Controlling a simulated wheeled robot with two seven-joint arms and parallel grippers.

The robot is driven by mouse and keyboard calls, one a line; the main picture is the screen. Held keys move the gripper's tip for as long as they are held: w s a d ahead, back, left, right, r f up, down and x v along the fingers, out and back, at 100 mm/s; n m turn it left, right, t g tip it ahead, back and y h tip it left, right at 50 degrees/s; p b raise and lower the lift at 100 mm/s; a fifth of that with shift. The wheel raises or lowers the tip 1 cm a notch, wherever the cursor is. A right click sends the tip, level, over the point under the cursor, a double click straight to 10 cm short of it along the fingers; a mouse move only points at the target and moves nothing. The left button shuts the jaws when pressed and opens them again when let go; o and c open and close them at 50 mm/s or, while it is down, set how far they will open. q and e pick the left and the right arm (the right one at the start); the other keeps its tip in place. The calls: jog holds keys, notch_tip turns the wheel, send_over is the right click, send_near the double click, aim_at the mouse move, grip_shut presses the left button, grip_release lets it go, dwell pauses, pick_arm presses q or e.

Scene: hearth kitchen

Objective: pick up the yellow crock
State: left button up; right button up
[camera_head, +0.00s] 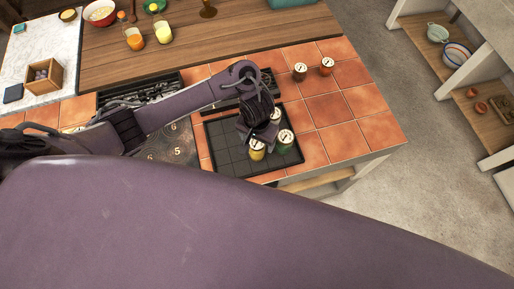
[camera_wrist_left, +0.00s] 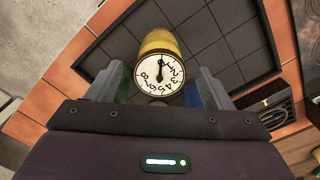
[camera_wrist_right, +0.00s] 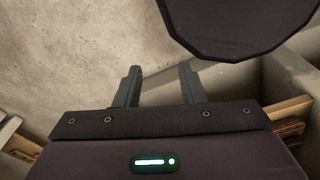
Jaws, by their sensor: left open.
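The yellow crock (camera_head: 257,151), with a white numbered dial on top, stands on a black gridded tray (camera_head: 226,151). My left gripper (camera_head: 258,134) is over the tray, right at the crock. In the left wrist view the yellow crock (camera_wrist_left: 158,42) shows ahead, between the open fingers (camera_wrist_left: 158,70), with its dial facing the camera. I cannot tell whether the fingers touch it. My right gripper (camera_wrist_right: 160,70) shows only in the right wrist view, open and empty above a grey floor.
A green crock (camera_head: 285,142) stands close right of the yellow one, and another dial-topped crock (camera_head: 276,116) is just behind. Two more crocks (camera_head: 300,72) (camera_head: 327,66) stand on the tiles at the back. Bare tiles (camera_head: 340,110) lie right of the tray.

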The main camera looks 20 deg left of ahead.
pick_arm(q)
notch_tip(320, 180, down, 3)
jog(key=shift+s+r+b, duration=0.1)
jog(key=shift+b, duration=0.75)
notch_tip(320, 180, down, 2)
jog(key=shift+f, duration=0.2)
jog(key=c, duration=1.3)
pick_arm(e)
jog(key=shift+w+d+f, duration=0.1)
jog(key=shift+f, duration=0.5)
jog(key=shift+w+d+f, duration=0.1)
jog(key=shift+f, duration=0.5)
pick_arm(q)
jog(key=shift+r, duration=0.1)
pick_arm(e)
jog(key=shift+a, duration=0.15)
